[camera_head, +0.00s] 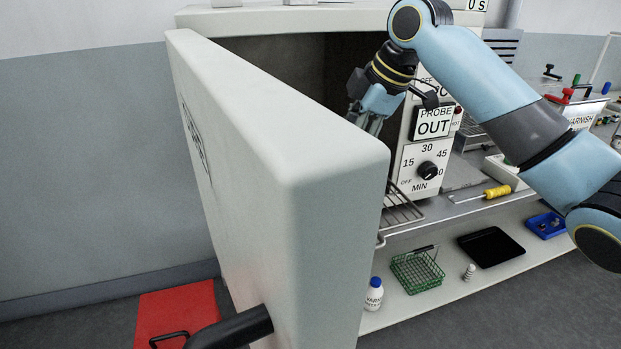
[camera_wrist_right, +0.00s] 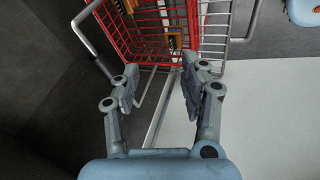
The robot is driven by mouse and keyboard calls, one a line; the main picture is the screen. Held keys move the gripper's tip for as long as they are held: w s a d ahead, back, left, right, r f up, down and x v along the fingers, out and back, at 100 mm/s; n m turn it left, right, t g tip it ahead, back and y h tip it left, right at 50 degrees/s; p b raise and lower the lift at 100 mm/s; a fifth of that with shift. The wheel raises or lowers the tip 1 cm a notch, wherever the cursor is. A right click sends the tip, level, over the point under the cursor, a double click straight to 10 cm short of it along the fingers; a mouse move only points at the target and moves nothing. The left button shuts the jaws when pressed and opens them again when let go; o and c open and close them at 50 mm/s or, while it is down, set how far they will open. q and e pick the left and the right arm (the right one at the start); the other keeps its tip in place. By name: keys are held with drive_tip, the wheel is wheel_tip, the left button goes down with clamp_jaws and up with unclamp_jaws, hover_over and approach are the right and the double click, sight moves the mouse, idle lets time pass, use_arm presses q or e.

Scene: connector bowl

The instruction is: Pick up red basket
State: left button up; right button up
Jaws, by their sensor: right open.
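The red wire basket (camera_wrist_right: 128,32) is at the top of the right wrist view, cut off by the top edge. Small brown and dark pieces show in and behind its mesh. A grey bar runs along its left side. My right gripper (camera_wrist_right: 160,84) is open, its two fingers spread just below the basket's near edge, with nothing held between them. In the head view my right gripper (camera_head: 369,121) is at the oven opening, its tips partly hidden by the open door (camera_head: 290,130). The basket is hidden there. My left gripper is not in view.
A grey wire rack (camera_wrist_right: 213,42) is beside the basket. The oven's control panel (camera_head: 423,160) is right of the opening. A green basket (camera_head: 417,270), a white bottle (camera_head: 374,296) and a black tray (camera_head: 491,246) are on the lower shelf. A red panel (camera_head: 178,309) is near the floor.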

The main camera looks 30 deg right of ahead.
drive_tip(key=w+d+r+n, duration=0.2)
drive_tip(key=w+r+n, duration=0.15)
drive_tip(key=r, duration=0.45)
drive_tip(key=shift+m+y, duration=0.3)
drive_tip(key=shift+m, duration=0.15)
drive_tip(key=p+x, duration=0.1)
drive_tip(key=x, duration=0.4)
drive_tip(key=p+x, duration=0.1)
drive_tip(key=x, duration=0.4)
drive_tip(key=shift+w+a+r+p, duration=0.1)
drive_tip(key=shift+a+r+p, duration=0.1)
drive_tip(key=shift+p, duration=0.1)
drive_tip(key=shift+w+f, duration=0.15)
drive_tip(key=shift+f, duration=0.2)
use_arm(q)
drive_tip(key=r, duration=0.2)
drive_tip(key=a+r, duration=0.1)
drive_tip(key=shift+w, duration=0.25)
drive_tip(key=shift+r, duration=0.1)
use_arm(e)
drive_tip(key=shift+f, duration=0.25)
